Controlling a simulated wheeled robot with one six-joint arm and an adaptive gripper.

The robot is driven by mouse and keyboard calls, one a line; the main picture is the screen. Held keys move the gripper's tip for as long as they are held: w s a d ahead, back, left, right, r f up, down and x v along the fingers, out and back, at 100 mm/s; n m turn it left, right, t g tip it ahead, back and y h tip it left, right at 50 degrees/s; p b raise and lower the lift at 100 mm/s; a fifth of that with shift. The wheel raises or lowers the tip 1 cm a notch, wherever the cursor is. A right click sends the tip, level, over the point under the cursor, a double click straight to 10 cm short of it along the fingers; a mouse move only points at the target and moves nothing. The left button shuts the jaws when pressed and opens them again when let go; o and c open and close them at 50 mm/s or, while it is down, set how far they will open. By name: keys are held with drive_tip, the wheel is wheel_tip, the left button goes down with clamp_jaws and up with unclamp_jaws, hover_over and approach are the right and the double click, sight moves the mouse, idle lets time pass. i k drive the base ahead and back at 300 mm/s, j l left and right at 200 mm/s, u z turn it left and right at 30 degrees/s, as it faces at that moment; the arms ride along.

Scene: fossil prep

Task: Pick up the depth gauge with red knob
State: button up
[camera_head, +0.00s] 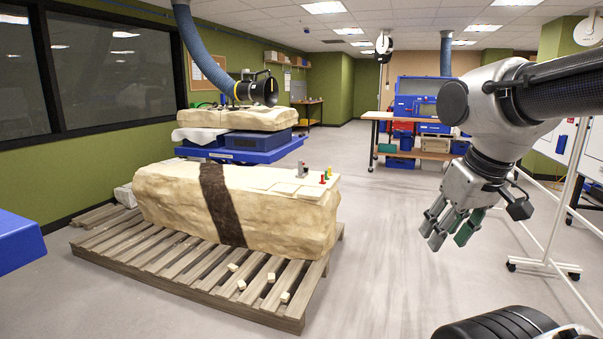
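A small upright item with a red top (322,179) stands at the right end of the top of a large pale plaster-jacketed block (165,205). It looks like the depth gauge with the red knob, but it is too small to make out in detail. Similar small items with yellow and green tops (329,169) stand close behind it. My gripper (450,235) hangs in the air at the right, well apart from the block. Its fingers point down and are spread, with nothing visible between them.
A grey item (303,171) and flat pale pieces (283,188) lie on the block. The block rests on a wooden pallet (160,264) with several small wooden cubes. Behind is a blue cart (240,156). A white stand (545,265) is at the right. Clear floor (385,240) lies between block and gripper.

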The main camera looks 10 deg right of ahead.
sight(302, 175)
drive_tip(key=i+l+z, duration=0.1)
drive_tip(key=i+z, duration=0.7)
drive_tip(key=i+j+z, duration=0.2)
drive_tip(key=i+z, duration=0.65)
drive_tip(key=i, duration=0.75)
drive_tip(key=i+j+u, duration=0.1)
drive_tip(key=i+u, duration=0.15)
drive_tip(key=i, duration=0.55)
drive_tip(key=i+l+u, duration=0.1)
drive_tip(key=i+u, duration=0.2)
drive_tip(key=i, duration=0.5)
drive_tip(key=i+l+u, duration=0.2)
drive_tip(key=i, duration=0.7)
drive_tip(key=i+u, duration=0.6)
drive_tip(key=u, duration=0.25)
drive_tip(key=i+u, duration=0.2)
drive_tip(key=u, duration=0.3)
drive_tip(key=i+u, duration=0.2)
drive_tip(key=u, duration=0.3)
drive_tip(key=i+u, duration=0.15)
drive_tip(key=u, duration=0.3)
drive_tip(key=i+l+u, duration=0.15)
drive_tip(key=u, duration=0.35)
